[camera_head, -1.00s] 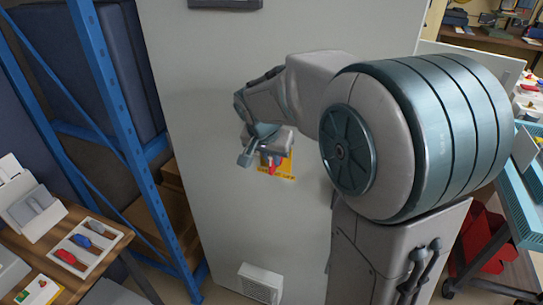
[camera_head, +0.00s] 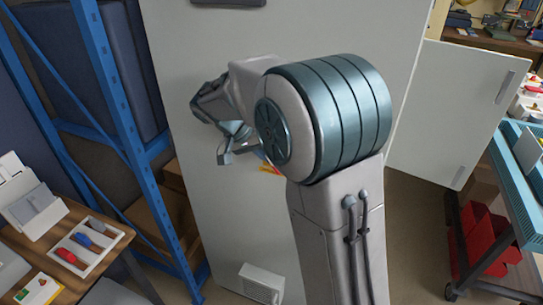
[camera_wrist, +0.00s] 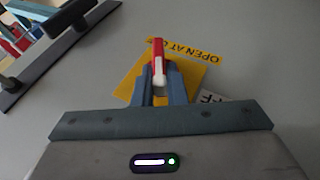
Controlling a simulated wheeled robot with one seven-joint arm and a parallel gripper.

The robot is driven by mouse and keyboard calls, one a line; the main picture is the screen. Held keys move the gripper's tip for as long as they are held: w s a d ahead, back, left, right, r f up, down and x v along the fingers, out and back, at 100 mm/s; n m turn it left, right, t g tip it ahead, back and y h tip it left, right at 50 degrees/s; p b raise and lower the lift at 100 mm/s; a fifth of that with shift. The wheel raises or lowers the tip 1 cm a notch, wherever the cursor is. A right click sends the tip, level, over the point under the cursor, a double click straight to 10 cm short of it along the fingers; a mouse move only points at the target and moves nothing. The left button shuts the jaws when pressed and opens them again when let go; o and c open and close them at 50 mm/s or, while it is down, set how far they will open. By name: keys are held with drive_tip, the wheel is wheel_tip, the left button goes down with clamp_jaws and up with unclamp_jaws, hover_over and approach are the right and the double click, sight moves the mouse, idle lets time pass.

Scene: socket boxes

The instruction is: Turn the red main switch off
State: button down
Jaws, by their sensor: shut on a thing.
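The red main switch handle (camera_wrist: 157,48), with a white strip on its face, stands out from a yellow plate (camera_wrist: 126,77) on the grey cabinet front. In the wrist view my gripper (camera_wrist: 160,82) has one finger on each side of the handle's lower part and is shut on it. The handle lies nearly in line with the fingers, tipped slightly. In the head view only a small corner of the yellow plate (camera_head: 270,169) shows; my arm hides the handle and fingertips. Lettering on the yellow label is partly covered.
The tall grey cabinet (camera_head: 215,215) fills the middle, with a vent box (camera_head: 261,284) low on it. A blue rack (camera_head: 118,120) and a table with a tool tray (camera_head: 109,245) stand left. A pale panel (camera_head: 440,120) and a blue cart (camera_head: 523,190) are right.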

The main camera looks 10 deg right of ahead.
drive_tip(key=n+g+h, duration=0.1)
drive_tip(key=h, duration=0.2)
drive_tip(key=f+n+g+h, duration=0.1)
drive_tip(key=g+h, duration=0.1)
drive_tip(key=h, duration=0.1)
drive_tip(key=a+f+n+g+h, duration=0.1)
drive_tip(key=h, duration=0.3)
drive_tip(key=shift+w+g, duration=0.3)
drive_tip(key=shift+w, duration=0.1)
drive_tip(key=shift+f, duration=0.1)
idle(0.3)
drive_tip(key=c, duration=1.5)
unclamp_jaws()
drive_tip(key=shift+o, duration=0.2)
drive_tip(key=b+v, duration=0.1)
drive_tip(key=v, duration=1.3)
drive_tip(key=shift+f+b, duration=0.2)
drive_tip(key=shift+b, duration=0.2)
